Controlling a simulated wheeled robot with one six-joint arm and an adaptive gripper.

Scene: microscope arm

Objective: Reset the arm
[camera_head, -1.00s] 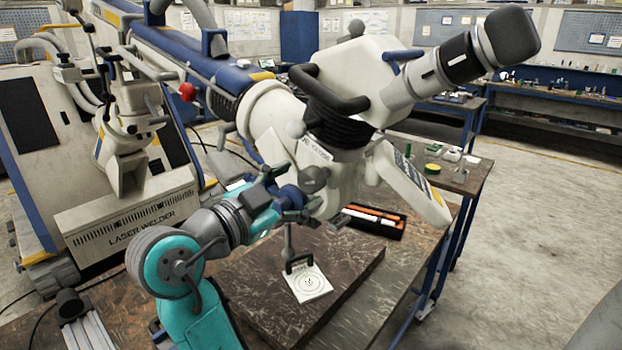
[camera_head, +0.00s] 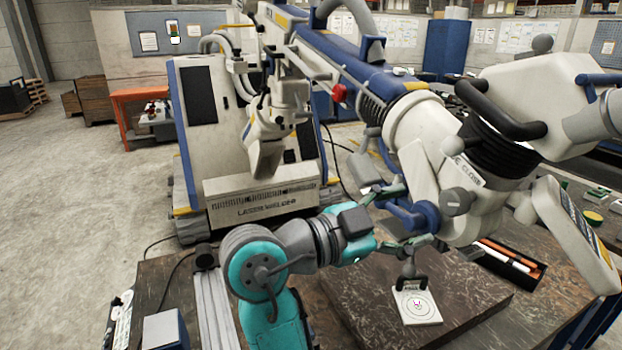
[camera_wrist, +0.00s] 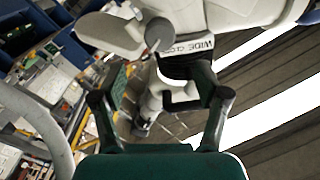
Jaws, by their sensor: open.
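The large white microscope arm (camera_head: 422,125) with its blue beam reaches over the table from the upper left in the head view. Its head, with a grey round knob (camera_head: 457,201) and a blue part (camera_head: 425,214), hangs above a dark slab. My gripper (camera_head: 405,218) is open beside the lower left of that head. In the wrist view my gripper (camera_wrist: 168,98) shows its two dark fingers spread apart. Between and beyond them are part of the white microscope head (camera_wrist: 192,40) and a grey knob (camera_wrist: 159,33). Whether a finger touches the microscope cannot be told.
A white card with a circle target (camera_head: 417,308) lies on the dark slab (camera_head: 365,300), below a small black handle. A black tray (camera_head: 508,262) with orange and white sticks lies to the right. The laser welder cabinet (camera_head: 262,205) stands behind. Open floor is at left.

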